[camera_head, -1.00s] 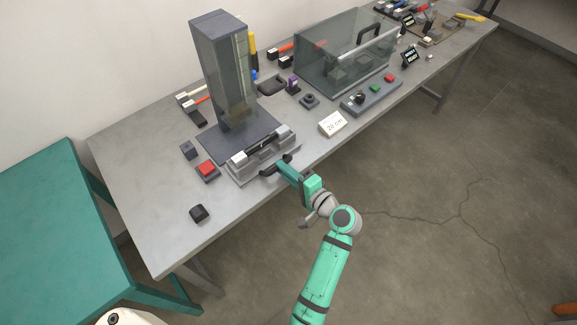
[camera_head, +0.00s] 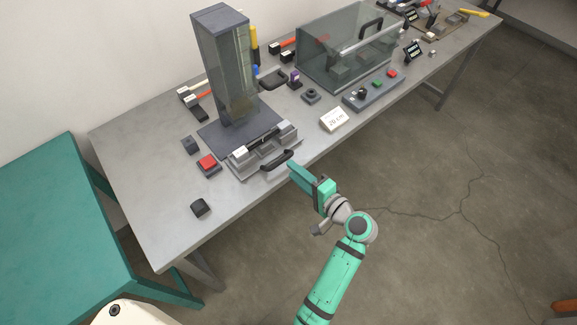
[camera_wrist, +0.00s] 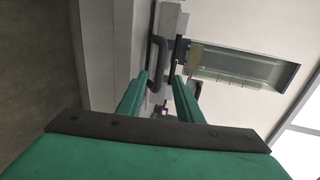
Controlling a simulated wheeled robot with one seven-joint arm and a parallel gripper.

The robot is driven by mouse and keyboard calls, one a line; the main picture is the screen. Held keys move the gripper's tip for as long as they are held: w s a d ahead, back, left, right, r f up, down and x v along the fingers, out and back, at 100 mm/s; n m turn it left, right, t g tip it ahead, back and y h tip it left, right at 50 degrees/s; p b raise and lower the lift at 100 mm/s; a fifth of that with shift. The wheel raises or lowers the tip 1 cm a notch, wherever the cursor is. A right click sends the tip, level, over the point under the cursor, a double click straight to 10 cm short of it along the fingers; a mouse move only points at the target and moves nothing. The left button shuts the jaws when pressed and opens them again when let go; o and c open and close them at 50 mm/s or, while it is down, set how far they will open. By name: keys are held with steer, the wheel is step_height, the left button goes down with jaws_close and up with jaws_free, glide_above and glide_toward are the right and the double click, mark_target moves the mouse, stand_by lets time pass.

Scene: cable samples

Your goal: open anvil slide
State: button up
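The anvil slide (camera_head: 241,171) is a light grey block assembly at the foot of the dark tower press (camera_head: 222,70). Its black bar handle (camera_head: 277,161) faces the table's front edge; the handle also shows in the wrist view (camera_wrist: 158,58), beyond and between my fingers. A dark rod-like piece with a white end (camera_head: 240,152) lies along the slide. My gripper (camera_head: 291,167) is just right of the handle, near the table's front edge. In the wrist view the two green fingers (camera_wrist: 160,76) stand apart with nothing held between them.
A red button box (camera_head: 207,162) and a small black block (camera_head: 200,208) are left of the slide. A white "20 cm" card (camera_head: 335,119) stands to the right. Farther right are a button panel (camera_head: 372,94) and a clear-walled enclosure (camera_head: 345,60). The table's front left is mostly clear.

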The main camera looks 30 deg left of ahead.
steer(key=v, duration=0.6)
steer(key=shift+f, duration=0.15)
stand_by(0.3)
steer(key=s+d+f+m+t+h, duration=0.25)
steer(key=s+f+h, duration=0.2)
steer(key=f, duration=0.45)
steer(key=s+d+f+t+h, duration=0.3)
steer(key=s+d+f+h, duration=0.25)
steer(key=s, duration=0.45)
steer(key=s+d+r+n+t+h, duration=0.1)
steer(key=s+d+r+n+h, duration=0.1)
steer(key=s+r, duration=0.5)
steer(key=s+d+r+n+t+h, duration=0.2)
steer(key=s+d+r+n, duration=0.1)
steer(key=s+r+n, duration=0.2)
step_height(320, 180, up, 3)
steer(key=s, duration=0.2)
steer(key=shift+s+d+f, duration=0.2)
steer(key=shift+s, duration=0.1)
steer(key=shift+n+t, duration=0.25)
